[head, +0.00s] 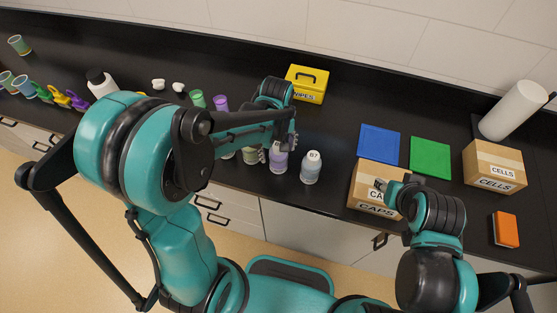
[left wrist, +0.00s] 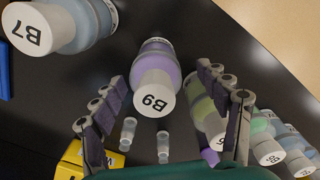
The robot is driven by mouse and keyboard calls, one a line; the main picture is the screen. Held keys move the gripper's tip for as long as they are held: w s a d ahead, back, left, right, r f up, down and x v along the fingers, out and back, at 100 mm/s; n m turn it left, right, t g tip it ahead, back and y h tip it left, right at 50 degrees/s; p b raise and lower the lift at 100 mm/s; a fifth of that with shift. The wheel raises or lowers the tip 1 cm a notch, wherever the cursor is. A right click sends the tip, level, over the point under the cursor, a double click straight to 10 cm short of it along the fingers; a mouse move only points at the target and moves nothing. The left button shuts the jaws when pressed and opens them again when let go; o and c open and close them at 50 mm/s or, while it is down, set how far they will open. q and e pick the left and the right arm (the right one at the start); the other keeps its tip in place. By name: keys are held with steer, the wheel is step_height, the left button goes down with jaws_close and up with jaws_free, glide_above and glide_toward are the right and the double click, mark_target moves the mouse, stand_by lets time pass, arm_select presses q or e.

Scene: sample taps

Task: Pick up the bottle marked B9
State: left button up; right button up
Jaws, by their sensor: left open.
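The bottle marked B9 (left wrist: 158,62) has a purple body and a white cap with B9 on it. In the left wrist view it stands between the two fingers of my left gripper (left wrist: 162,98), which is open and holds nothing. In the head view the B9 bottle (head: 278,163) shows just below my left gripper (head: 276,148), which partly covers it. My right gripper (head: 381,185) is over the CAPS box; its fingers are too small to read.
A bottle marked B7 (head: 311,168) stands close to the right of B9, and a green bottle (left wrist: 202,105) stands on its other side. A yellow box (head: 306,84), the CAPS box (head: 368,203), blue mat (head: 379,143) and green mat (head: 430,156) share the black counter.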

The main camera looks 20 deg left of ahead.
mark_target(279, 156)
arm_select(q)
steer(key=f, duration=0.2)
steer(key=f+b, duration=0.1)
steer(key=f, duration=0.1)
steer(key=shift+w+d+f, duration=0.1)
steer(key=shift+w+d, duration=0.05)
steer(key=shift+w, duration=0.1)
steer(key=c, duration=1.4)
steer(key=shift+c, duration=0.2)
